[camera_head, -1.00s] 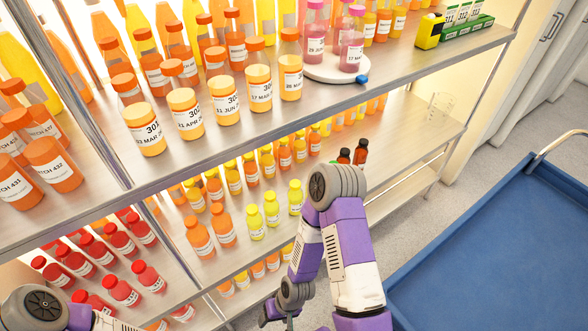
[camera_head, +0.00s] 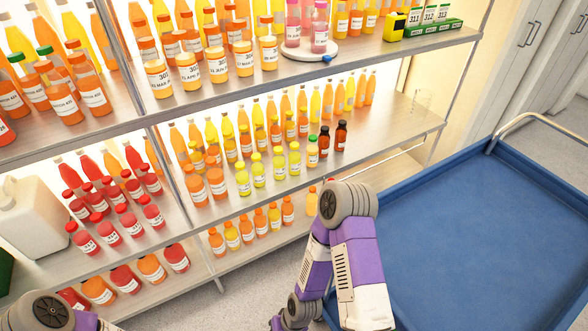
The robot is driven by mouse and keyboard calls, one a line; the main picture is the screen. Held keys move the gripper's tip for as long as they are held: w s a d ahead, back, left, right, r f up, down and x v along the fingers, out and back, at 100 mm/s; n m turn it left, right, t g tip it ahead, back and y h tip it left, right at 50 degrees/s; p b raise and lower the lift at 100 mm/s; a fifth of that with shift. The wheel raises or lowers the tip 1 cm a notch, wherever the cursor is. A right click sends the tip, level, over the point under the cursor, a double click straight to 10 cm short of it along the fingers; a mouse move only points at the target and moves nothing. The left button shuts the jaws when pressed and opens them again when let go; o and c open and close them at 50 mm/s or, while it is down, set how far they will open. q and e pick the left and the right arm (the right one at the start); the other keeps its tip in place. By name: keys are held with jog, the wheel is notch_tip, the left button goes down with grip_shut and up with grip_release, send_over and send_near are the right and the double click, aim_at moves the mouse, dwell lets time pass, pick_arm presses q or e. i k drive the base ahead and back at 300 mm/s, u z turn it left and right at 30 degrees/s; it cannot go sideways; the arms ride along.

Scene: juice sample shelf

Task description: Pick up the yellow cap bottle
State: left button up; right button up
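Several yellow cap bottles (camera_head: 259,171) with yellow juice and white labels stand upright in the front rows of the middle shelf (camera_head: 375,148). One stands at the left of this group (camera_head: 243,182) and another at the right (camera_head: 295,161). My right arm hangs in front of the shelves at the lower middle, below and right of these bottles. Dark parts at its lower end (camera_head: 277,323) are cut off by the bottom edge, so the finger state is unclear. Only a piece of my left arm shows at the lower left; its gripper is out of frame.
Orange bottles (camera_head: 217,182) stand left of the yellow ones, and dark brown bottles (camera_head: 340,137) stand to the right. Red bottles (camera_head: 152,212) fill the left bay. A blue cart (camera_head: 490,235) with an empty top stands at the right. The middle shelf's right end is mostly clear.

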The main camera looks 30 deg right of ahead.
aim_at(295, 154)
jog(key=u, duration=0.65)
jog(key=i, duration=0.95)
jog(key=u, duration=0.55)
jog(key=k, duration=0.6)
jog(key=z, duration=0.9)
